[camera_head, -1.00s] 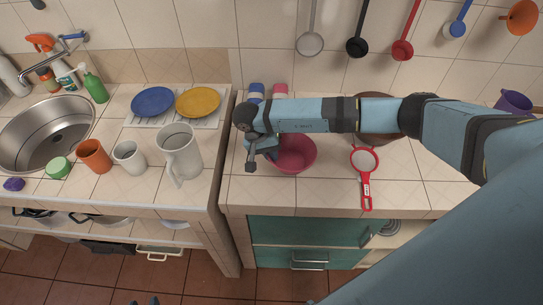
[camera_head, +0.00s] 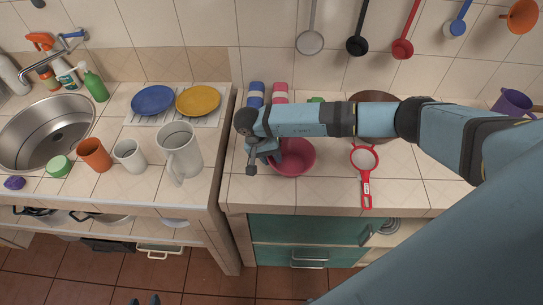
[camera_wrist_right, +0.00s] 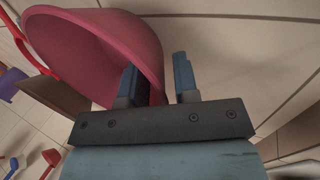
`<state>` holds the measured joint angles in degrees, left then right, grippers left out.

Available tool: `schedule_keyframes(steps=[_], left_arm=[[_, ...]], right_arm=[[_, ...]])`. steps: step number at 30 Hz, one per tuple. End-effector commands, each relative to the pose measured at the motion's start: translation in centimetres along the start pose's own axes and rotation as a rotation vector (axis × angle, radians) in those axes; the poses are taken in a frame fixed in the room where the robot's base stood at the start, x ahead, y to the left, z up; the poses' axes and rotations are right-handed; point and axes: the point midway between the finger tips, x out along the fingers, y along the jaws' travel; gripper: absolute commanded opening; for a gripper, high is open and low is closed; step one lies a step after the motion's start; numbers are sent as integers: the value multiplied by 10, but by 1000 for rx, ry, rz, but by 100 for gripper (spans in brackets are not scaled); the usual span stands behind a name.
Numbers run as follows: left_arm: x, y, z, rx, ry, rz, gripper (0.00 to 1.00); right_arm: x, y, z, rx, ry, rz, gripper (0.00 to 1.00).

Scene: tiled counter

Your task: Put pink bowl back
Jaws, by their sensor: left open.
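The pink bowl (camera_head: 294,158) stands upright on the right counter, left of a red-handled strainer. My right gripper (camera_head: 270,153) is at the bowl's left side in the head view. In the right wrist view its fingers (camera_wrist_right: 158,82) are apart, with the rim of the pink bowl (camera_wrist_right: 95,50) between them: one finger overlaps the bowl's inside, the other is outside with a gap to the wall. I cannot tell whether either finger touches it. The tips of my left gripper (camera_head: 144,299) show at the bottom edge, open and empty, over the floor.
The red strainer (camera_head: 364,160) lies right of the bowl. A brown bowl (camera_head: 373,97) is partly hidden behind my right arm. Blue (camera_head: 256,92) and pink (camera_head: 280,92) containers stand behind the gripper. A white pitcher (camera_head: 180,155) is on the left counter, across a gap.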

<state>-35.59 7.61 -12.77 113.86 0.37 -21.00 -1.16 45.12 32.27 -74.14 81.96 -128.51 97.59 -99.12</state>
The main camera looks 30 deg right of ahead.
Motion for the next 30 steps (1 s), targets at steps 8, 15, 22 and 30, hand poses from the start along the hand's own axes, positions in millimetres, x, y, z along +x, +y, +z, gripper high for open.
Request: schedule_keyframes(steps=[8, 15, 22, 30], left_arm=[[8, 1, 11, -1, 1, 2, 43], [16, 4, 21, -2, -4, 12, 43], [18, 6, 22, 0, -1, 17, 43], [17, 5, 20, 1, 3, 15, 43]], right_arm=[[-47, -1, -1, -1, 5, -4, 28], [-96, -1, 0, -1, 3, -2, 28], [-117, -2, 4, 0, -12, -10, 28], [-99, -77, 144, 103, -551, -354, 28]])
